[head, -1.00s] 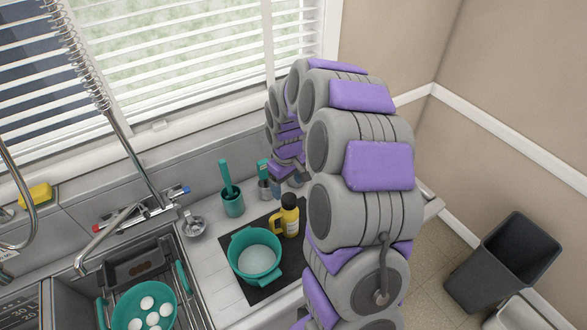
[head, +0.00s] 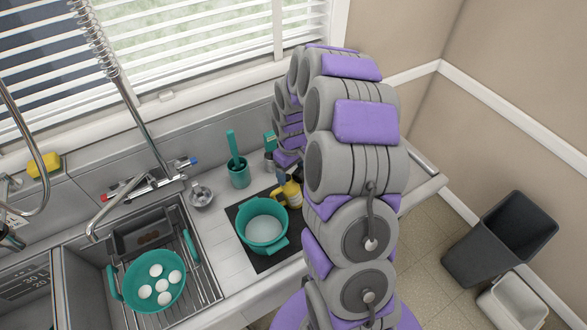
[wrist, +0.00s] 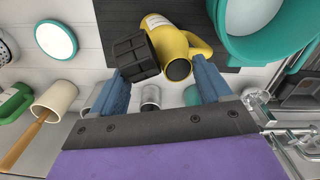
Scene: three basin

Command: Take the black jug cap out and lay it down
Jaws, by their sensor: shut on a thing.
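The black jug cap (wrist: 133,56) is ribbed and tilted, off the jug's mouth and beside it in the wrist view. The yellow jug (wrist: 176,42) is just right of it, with its dark open mouth facing the wrist camera; it also shows in the head view (head: 291,193). My gripper (wrist: 160,72) has blue fingers and is shut on the cap. The left finger is against the cap; the right finger lies by the jug's mouth, and its exact contact is unclear. In the head view my arm hides much of the gripper and I cannot make out the cap.
A teal pot (head: 264,230) stands beside the jug on a black mat (head: 273,262). A teal utensil holder (head: 239,175) and a small metal pot (head: 201,197) stand behind on the counter. The sink at left holds a teal colander (head: 140,290) with white eggs.

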